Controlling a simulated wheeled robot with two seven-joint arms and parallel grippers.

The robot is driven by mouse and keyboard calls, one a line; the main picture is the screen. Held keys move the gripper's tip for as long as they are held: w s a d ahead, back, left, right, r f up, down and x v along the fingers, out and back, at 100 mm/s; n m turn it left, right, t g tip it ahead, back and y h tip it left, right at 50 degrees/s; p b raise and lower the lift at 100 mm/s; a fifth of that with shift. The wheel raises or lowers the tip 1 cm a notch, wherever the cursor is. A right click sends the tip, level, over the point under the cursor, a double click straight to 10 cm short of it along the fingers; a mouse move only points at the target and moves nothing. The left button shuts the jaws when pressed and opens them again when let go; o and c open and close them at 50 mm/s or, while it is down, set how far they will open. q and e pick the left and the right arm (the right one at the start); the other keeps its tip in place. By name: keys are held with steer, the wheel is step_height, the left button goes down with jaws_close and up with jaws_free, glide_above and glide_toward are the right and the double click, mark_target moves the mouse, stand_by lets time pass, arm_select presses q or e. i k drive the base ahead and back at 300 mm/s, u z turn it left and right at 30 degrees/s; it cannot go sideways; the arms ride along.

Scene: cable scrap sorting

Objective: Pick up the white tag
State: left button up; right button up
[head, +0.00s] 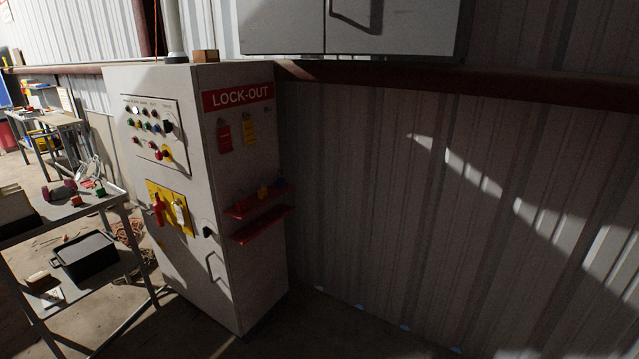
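A small white tag (180,213) appears to hang on the yellow plate (153,189) on the front of the grey cabinet (235,275). It is beside a red switch handle (158,210). The tag is small in the view, and I cannot tell what it hangs from. Neither of my grippers shows in the head view.
A metal cart with a black bin (85,258) stands at left. Floor shows between cart and cabinet.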

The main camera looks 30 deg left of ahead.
mark_target(178, 210)
steer(key=u, duration=2.3)
steer(key=i, duration=2)
steer(key=z, duration=0.25)
